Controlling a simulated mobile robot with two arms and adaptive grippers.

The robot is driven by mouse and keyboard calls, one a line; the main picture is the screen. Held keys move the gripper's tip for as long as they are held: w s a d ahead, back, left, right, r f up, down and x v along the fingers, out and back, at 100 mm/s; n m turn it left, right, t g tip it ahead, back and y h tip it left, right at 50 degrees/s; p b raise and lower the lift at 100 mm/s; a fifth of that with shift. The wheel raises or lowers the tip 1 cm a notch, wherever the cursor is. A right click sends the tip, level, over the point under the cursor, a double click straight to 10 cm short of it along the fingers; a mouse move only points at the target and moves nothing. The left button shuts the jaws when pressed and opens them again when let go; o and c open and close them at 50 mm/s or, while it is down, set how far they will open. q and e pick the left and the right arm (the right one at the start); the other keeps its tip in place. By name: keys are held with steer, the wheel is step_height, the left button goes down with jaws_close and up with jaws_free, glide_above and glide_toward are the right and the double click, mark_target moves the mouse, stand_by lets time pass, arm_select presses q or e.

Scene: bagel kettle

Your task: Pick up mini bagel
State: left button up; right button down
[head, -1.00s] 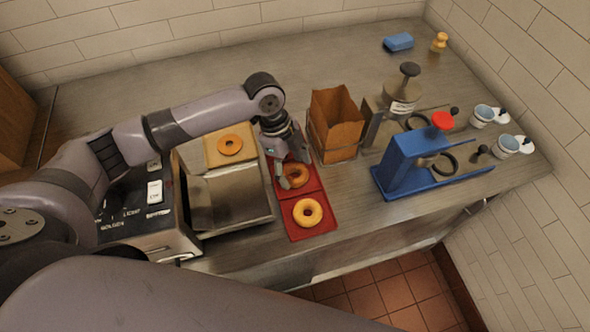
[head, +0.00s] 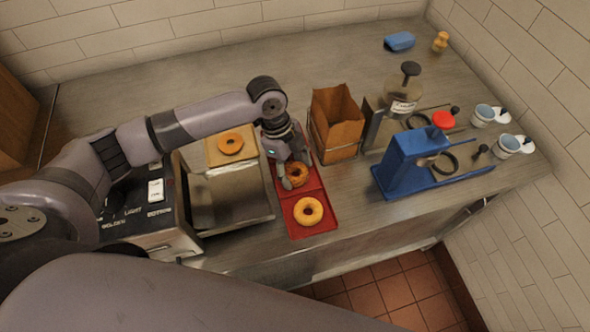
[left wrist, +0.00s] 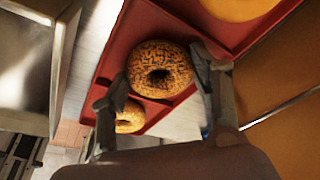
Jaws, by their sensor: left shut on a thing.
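A dark, speckled mini bagel (head: 302,177) is at the red tray (head: 318,232), in the section beyond a plain golden bagel (head: 308,211). My left gripper (head: 297,170) reaches down over the speckled bagel and is shut on it. In the left wrist view the speckled bagel (left wrist: 160,70) sits between the two fingers, its hole facing the camera. That view also shows part of another bagel (left wrist: 130,119) behind a finger and a smooth yellow-orange round thing (left wrist: 238,7) cut off by the top edge. My right gripper is not in view.
A toaster-like machine (head: 150,222) stands left of the tray, with a bagel on a board (head: 215,160) behind. A brown paper bag (head: 337,115) stands close right of my left gripper. Farther right are a blue press (head: 400,168), a kettle (head: 402,92) and cups (head: 510,144).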

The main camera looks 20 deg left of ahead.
arm_select(q)
steer(key=shift+r, duration=0.15)
